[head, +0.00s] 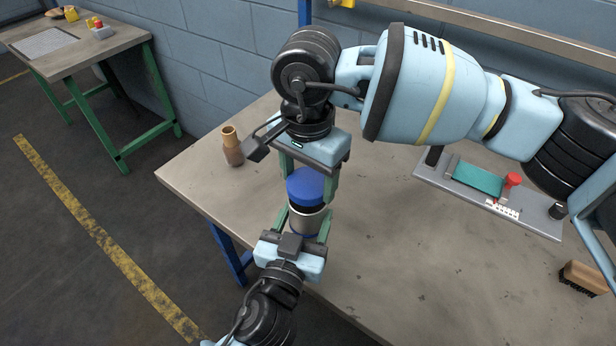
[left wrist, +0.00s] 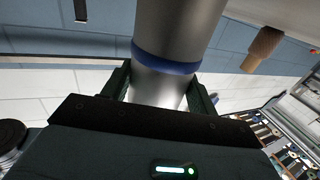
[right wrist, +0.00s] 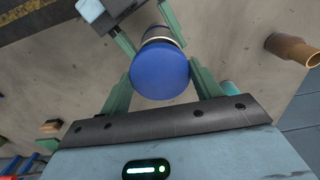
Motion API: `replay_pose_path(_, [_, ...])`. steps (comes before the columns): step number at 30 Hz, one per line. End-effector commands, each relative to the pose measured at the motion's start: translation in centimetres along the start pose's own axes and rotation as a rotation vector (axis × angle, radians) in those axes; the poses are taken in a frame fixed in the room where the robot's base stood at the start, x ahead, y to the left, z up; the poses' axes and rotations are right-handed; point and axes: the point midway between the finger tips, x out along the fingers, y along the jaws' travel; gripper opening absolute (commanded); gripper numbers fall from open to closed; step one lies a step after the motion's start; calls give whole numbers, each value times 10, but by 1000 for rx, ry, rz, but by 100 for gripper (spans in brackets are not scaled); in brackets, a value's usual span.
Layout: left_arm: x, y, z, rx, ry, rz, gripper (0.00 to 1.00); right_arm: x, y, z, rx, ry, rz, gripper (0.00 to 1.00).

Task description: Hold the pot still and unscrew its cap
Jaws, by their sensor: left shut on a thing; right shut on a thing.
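The pot (head: 308,221) is a silver cylinder with a blue band, seen over the near-left part of the workbench. Its blue cap (head: 306,186) is on its top end, with a dark ring below it. My left gripper (head: 304,226) is shut on the pot's silver body from the near side; the left wrist view shows the body (left wrist: 172,45) between the fingers. My right gripper (head: 309,180) is shut on the cap from the far side. In the right wrist view the cap (right wrist: 160,70) sits between the fingers and hides much of the pot.
A brown bottle-shaped piece (head: 232,146) stands on the workbench (head: 400,260) left of my right gripper. At the right lie a grey board (head: 540,222) with a teal block and red knob, and a brush (head: 586,278). The bench's middle front is clear.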

Motion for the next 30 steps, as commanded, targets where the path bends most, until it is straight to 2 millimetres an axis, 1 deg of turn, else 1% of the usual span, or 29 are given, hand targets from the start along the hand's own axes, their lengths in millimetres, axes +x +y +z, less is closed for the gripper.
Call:
replay_pose_path(9, [0,0,0,0,0,0,0,-2,0,0,0,0,0,36])
replay_pose_path(13, [0,0,0,0,0,0,0,-11,0,0,0,0,-2,36])
replay_pose_path(18, [0,0,0,0,0,0,0,-32,-1,0,0,1,-3,36])
replay_pose_path(20, [0,0,0,0,0,1,0,-37,0,0,0,0,-1,36])
replay_pose_path(22, [0,0,0,0,0,1,0,-40,0,0,0,0,1,36])
replay_pose_path(27, [0,0,0,0,0,0,0,-40,0,0,0,-1,1,36])
replay_pose_path(28, [0,0,0,0,0,0,60,-40,0,0,0,-1,1,36])
replay_pose_path(30, [0,0,0,0,0,0,69,-40,0,0,0,-1,1,36])
